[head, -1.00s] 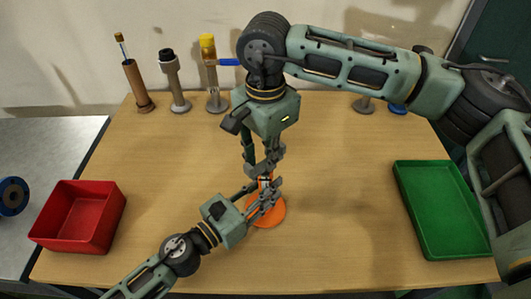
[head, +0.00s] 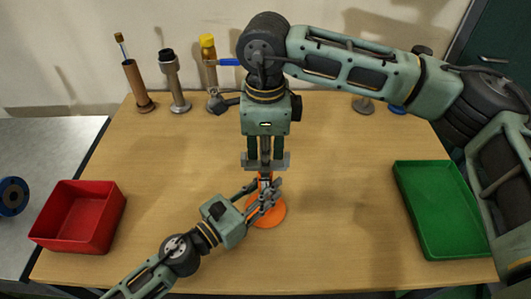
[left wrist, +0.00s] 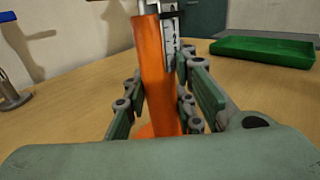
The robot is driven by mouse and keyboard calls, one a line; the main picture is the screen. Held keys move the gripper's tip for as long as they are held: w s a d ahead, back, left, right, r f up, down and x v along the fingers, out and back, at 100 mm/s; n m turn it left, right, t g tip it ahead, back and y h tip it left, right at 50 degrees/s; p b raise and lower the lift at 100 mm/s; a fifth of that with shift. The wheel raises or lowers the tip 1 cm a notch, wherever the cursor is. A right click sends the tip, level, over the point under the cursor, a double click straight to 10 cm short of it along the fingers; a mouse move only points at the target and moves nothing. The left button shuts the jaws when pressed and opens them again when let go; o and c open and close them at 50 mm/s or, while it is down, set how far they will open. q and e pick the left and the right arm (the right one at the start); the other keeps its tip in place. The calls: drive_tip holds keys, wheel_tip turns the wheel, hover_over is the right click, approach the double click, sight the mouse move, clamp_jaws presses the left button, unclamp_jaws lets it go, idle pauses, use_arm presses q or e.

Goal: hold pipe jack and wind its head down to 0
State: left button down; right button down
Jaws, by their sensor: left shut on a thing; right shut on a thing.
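The orange pipe jack (head: 268,212) stands upright on its round base in the middle of the table. Its orange column and a pale graduated scale show in the left wrist view (left wrist: 154,75). My left gripper (head: 266,196) comes in low from the left and is shut on the jack's column. My right gripper (head: 265,172) points straight down from above and is shut at the jack's top. The jack's head is hidden by the right gripper, and I cannot read the scale.
A red bin (head: 78,218) sits at the left of the table and a green tray (head: 448,210) at the right. Several upright stands line the back edge, among them a brown one (head: 137,85) and a yellow-topped one (head: 209,65). The table between is clear.

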use_arm(q)
drive_tip(key=shift+f, duration=0.25)
use_arm(e)
drive_tip(key=shift+r, duration=0.25)
use_arm(q)
drive_tip(key=shift+s, duration=0.1)
use_arm(e)
drive_tip(key=c, duration=1.6)
unclamp_jaws()
drive_tip(key=shift+f, duration=0.15)
drive_tip(key=shift+c, duration=0.2)
use_arm(q)
drive_tip(key=shift+r, duration=0.1)
use_arm(e)
wheel_tip(320, 180, up, 12)
use_arm(q)
drive_tip(key=c, duration=1.4)
unclamp_jaws()
drive_tip(key=shift+r, duration=0.15)
drive_tip(key=shift+a, duration=0.1)
